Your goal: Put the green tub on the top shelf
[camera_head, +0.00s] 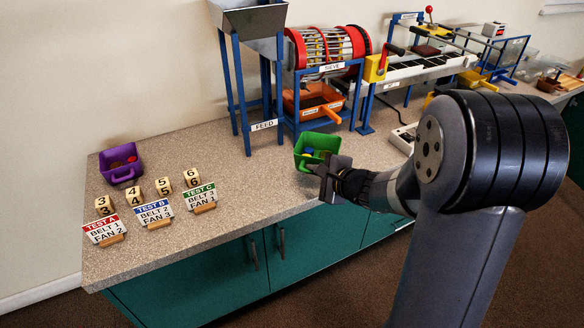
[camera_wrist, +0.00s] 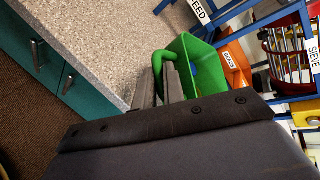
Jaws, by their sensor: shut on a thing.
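The green tub (camera_head: 317,143) is an open-topped container with small coloured pieces inside, at the counter's front edge in the head view. It also shows in the wrist view (camera_wrist: 207,72), with its handle between my fingers. My gripper (camera_head: 330,172) is shut on the tub's handle; its fingers (camera_wrist: 160,84) also show in the wrist view. I cannot tell whether the tub touches the counter or hangs just above it. No top shelf can be made out in either view.
On the counter (camera_head: 235,150) stand a purple tub (camera_head: 121,163), numbered wooden blocks (camera_head: 163,187), test cards (camera_head: 153,213), the blue-framed feed hopper (camera_head: 255,70), a red drum sieve (camera_head: 328,47) and an orange bin (camera_head: 312,100). The counter between the cards and the green tub is clear.

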